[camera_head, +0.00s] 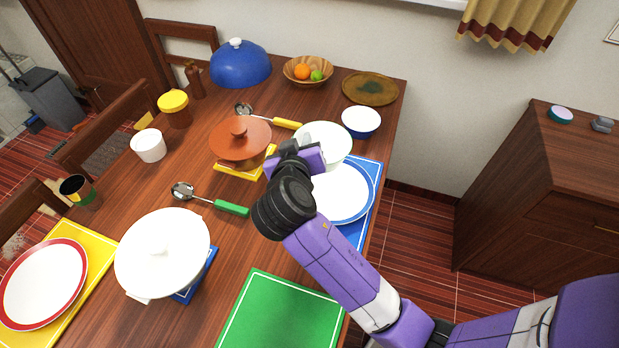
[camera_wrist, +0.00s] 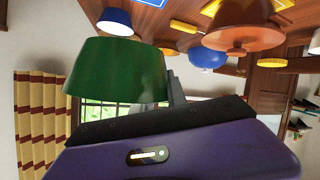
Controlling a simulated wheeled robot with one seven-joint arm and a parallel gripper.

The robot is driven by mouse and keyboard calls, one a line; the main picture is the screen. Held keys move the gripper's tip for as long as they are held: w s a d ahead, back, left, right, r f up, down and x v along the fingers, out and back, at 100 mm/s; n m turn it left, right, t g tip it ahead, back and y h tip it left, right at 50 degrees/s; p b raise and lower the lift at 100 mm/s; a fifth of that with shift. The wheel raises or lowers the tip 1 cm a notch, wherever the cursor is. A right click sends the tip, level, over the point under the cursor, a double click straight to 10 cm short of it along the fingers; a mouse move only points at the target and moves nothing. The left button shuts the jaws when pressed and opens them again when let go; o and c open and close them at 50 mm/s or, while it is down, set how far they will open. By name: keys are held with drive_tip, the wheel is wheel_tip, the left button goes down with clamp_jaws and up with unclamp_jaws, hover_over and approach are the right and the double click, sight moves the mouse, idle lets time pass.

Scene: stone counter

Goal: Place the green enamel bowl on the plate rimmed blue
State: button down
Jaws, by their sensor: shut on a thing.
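My gripper (camera_head: 302,158) is shut on the green enamel bowl. In the wrist view the bowl's green outer wall (camera_wrist: 115,72) shows large beside a grey finger (camera_wrist: 176,92). In the head view I see mainly the bowl's white inside (camera_head: 325,138), just beyond my gripper; its green outside is hidden there. The plate rimmed blue (camera_head: 350,203) lies on a blue mat (camera_head: 361,233) at the right table edge, partly covered by my arm. The bowl appears over the plate's far edge. I cannot tell its exact height.
A white bowl with a blue outside (camera_head: 361,124) stands beyond the held bowl. An orange-brown lidded pot (camera_head: 240,139) is to the left. A white lidded pot (camera_head: 163,265) stands nearer. The green mat (camera_head: 282,316) is bare.

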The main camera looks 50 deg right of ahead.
wheel_tip(320, 180, down, 14)
drive_tip(key=shift+a, duration=0.1)
idle(0.4)
drive_tip(key=shift+f+b, duration=0.35)
drive_tip(key=shift+b, duration=0.15)
drive_tip(key=shift+f+b, duration=0.3)
drive_tip(key=c, duration=1.3)
unclamp_jaws()
drive_tip(key=shift+c, duration=0.2)
drive_tip(key=shift+r, duration=0.15)
